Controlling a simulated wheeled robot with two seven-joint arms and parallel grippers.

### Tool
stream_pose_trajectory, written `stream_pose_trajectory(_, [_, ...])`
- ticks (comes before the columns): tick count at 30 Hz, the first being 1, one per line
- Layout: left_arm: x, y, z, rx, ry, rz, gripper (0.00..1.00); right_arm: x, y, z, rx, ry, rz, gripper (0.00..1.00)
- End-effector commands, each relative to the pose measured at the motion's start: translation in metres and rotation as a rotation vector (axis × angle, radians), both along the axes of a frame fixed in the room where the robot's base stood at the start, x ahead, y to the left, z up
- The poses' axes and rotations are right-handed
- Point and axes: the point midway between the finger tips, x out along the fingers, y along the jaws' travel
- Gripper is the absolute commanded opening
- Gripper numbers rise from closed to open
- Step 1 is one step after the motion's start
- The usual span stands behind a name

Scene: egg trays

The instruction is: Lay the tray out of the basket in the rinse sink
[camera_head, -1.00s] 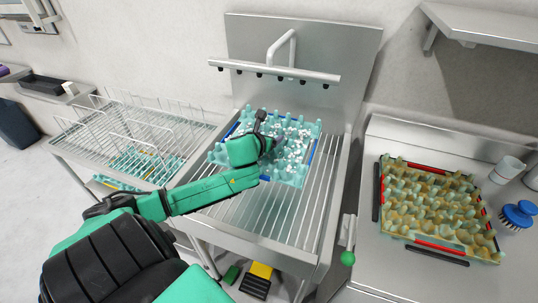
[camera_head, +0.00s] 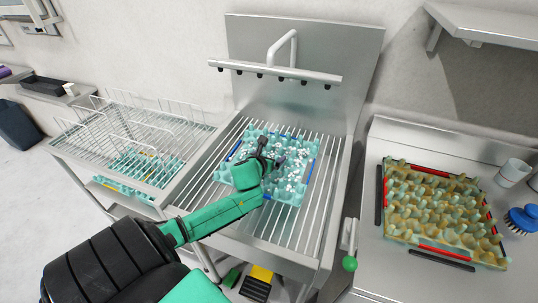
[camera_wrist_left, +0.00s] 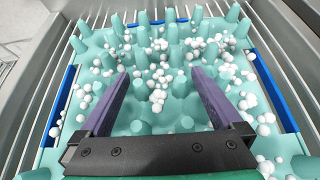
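A teal egg tray (camera_head: 290,196) with upright pegs, blue side strips and white bits scattered over it lies in the rinse sink (camera_head: 312,262), apparently on its bar grate. My left gripper (camera_head: 271,158) is down at the middle of this tray. In the left wrist view, its two purple fingers (camera_wrist_left: 160,80) stand apart among the pegs of the tray (camera_wrist_left: 52,125). Whether they press on any pegs is unclear. The wire basket (camera_head: 180,140) is left of the sink, with another teal tray (camera_head: 137,188) showing under its wires. My right gripper is not in view.
A faucet bar (camera_head: 275,73) spans the sink's back. Right of the sink, a counter holds a yellowish-stained tray (camera_head: 430,215) with red strips, a white cup (camera_head: 512,172) and a blue brush (camera_head: 522,218). A green-knobbed lever (camera_head: 349,263) stands at the sink's right edge.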

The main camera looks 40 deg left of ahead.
Motion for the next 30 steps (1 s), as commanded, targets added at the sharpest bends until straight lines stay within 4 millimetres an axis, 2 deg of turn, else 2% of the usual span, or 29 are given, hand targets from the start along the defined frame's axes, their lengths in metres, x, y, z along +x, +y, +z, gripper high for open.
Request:
stream_pose_trajectory(5, [-0.013, -0.004, 0.007, 0.001, 0.002, -0.001, 1.00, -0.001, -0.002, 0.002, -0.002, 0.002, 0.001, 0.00])
stream_pose_trajectory(18, [-0.089, -0.031, 0.051, -0.002, 0.002, 0.000, 1.00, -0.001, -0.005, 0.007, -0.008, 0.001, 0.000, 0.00])
stream_pose_trajectory(23, [-0.099, -0.034, 0.058, 0.000, 0.000, 0.001, 1.00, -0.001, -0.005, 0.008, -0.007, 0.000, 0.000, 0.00])
stream_pose_trajectory(30, [-0.100, -0.034, 0.059, 0.000, -0.001, 0.001, 1.00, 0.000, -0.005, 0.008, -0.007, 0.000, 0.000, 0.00])
